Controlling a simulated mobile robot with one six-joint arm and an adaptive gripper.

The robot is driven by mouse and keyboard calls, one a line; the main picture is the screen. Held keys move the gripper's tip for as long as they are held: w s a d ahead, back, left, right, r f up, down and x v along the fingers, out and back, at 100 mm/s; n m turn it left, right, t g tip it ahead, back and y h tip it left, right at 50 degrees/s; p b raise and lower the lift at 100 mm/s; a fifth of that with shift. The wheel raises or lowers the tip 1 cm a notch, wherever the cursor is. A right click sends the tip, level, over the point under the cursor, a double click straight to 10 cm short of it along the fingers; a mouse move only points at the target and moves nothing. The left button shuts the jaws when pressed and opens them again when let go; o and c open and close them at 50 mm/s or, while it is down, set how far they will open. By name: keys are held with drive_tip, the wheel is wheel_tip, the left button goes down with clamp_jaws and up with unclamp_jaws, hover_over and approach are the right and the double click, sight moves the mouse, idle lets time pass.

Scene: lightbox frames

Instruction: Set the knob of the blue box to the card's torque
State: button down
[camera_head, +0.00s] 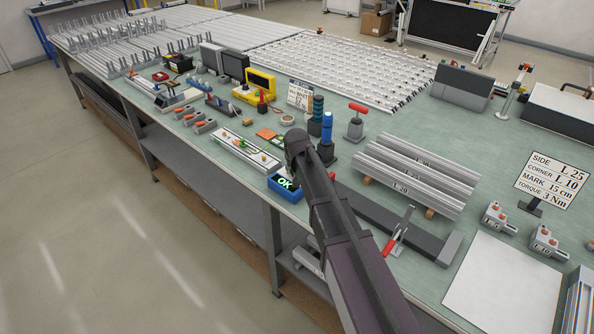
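The blue box (287,188) sits at the front edge of the green bench, left of my arm. Its dark display shows "OK" in green. I cannot make out its knob or the knob's setting. The card (553,181) stands on the right side of the bench and reads SIDE L 25, CORNER L 10, MARK 15 cm, TORQUE 3 Nm. My arm reaches up from the bottom. No separate fingers show there.
Blue-topped tool (327,138) and red-handled tool (356,122) stand behind my arm. Aluminium profiles (412,180) lie to its right. A red-handled clamp (398,233) and white sheet (503,284) are nearer. A tray of small parts (232,146) lies to the left.

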drive_tip(key=shift+w+a, duration=0.15)
drive_tip(key=shift+c, duration=1.4)
unclamp_jaws()
